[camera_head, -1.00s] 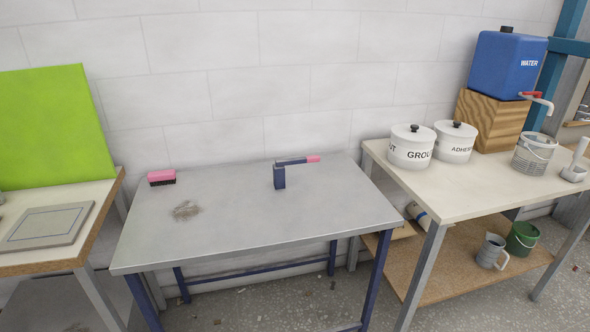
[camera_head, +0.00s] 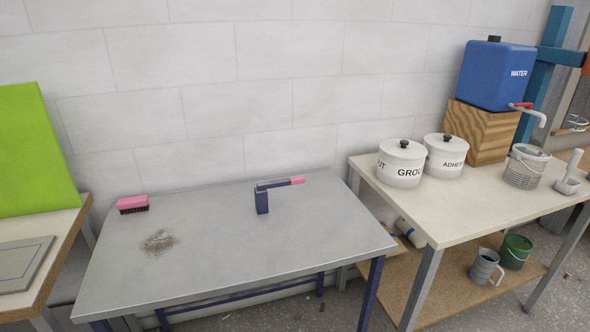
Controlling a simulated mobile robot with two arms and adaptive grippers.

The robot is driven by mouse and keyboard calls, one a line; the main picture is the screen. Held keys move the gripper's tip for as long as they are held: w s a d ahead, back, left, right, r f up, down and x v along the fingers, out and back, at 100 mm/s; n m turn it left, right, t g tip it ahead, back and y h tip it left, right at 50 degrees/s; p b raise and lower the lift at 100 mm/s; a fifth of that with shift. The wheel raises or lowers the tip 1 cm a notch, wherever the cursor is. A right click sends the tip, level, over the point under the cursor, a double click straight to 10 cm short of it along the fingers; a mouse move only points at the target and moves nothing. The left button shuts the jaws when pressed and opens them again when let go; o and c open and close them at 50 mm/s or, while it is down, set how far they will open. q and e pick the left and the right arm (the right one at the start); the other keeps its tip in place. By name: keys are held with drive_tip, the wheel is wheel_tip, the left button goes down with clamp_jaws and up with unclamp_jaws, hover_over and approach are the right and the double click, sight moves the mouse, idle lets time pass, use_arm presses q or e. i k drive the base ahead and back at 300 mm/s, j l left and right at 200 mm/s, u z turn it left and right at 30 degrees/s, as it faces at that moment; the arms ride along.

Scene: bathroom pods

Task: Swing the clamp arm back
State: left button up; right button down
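The clamp (camera_head: 262,202) stands at the back of the grey metal table, right of its middle. It has a dark blue upright post. Its clamp arm (camera_head: 280,184) extends from the top of the post to the right, roughly level, and ends in a pink tip (camera_head: 298,180). Nothing touches the clamp. Neither of my grippers shows in the head view.
The grey table (camera_head: 220,250) also holds a pink brush (camera_head: 132,204) and a small pile of debris (camera_head: 159,242). A bench (camera_head: 450,210) on the right carries white pots, a bucket (camera_head: 525,166) and a blue water tank (camera_head: 499,75). A green board (camera_head: 30,150) stands left.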

sight(297, 179)
drive_tip(key=i+l, duration=1.1)
drive_tip(key=u, duration=1.55)
